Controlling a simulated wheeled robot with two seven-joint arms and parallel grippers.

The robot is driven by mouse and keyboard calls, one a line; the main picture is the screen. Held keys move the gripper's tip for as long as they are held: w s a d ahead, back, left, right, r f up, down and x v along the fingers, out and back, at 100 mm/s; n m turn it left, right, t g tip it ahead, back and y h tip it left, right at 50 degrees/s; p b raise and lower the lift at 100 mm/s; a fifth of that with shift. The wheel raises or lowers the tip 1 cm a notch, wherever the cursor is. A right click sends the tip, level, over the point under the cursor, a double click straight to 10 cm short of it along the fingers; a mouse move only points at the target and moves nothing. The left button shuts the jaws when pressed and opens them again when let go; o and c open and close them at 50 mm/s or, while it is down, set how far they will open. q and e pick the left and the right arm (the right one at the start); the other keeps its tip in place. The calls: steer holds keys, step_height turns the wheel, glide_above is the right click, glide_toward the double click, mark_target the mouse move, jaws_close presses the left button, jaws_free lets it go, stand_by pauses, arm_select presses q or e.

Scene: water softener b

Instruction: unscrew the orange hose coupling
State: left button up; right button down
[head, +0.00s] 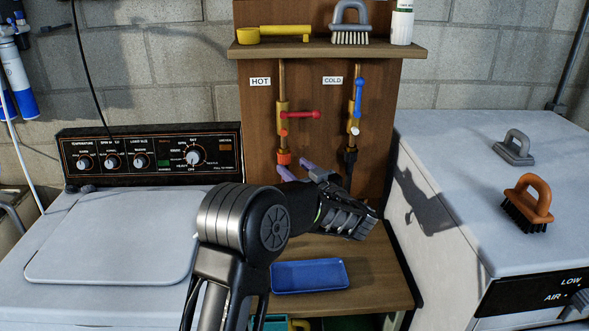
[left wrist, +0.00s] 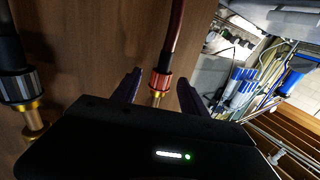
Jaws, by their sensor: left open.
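The orange hose coupling (head: 283,158) sits at the lower end of the brass HOT tap (head: 282,120) on the wooden panel. In the left wrist view the coupling (left wrist: 160,82) is a ribbed orange-red ring between a brass fitting (left wrist: 157,98) and a reddish hose (left wrist: 176,32). My left gripper (head: 296,168) is open, its two purple-grey fingers just below and right of the coupling in the head view. In the left wrist view the coupling shows in the gap between the fingertips (left wrist: 160,90); I cannot tell whether they touch it. My right gripper is not in view.
A black coupling (head: 350,155) hangs under the COLD tap (head: 356,105), close to the right of my gripper. A shelf (head: 330,50) is above. A blue tray (head: 309,276) lies on the bench below. A washer is at left, a white dryer top (head: 470,170) at right.

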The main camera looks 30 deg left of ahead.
mark_target(287, 161)
arm_select(q)
steer(key=shift+s+a+r, duration=0.15)
steer(key=shift+s+a, duration=0.05)
steer(key=shift+x, duration=1.45)
steer(key=shift+r+p, duration=0.35)
steer(key=shift+p, duration=0.25)
jaws_close()
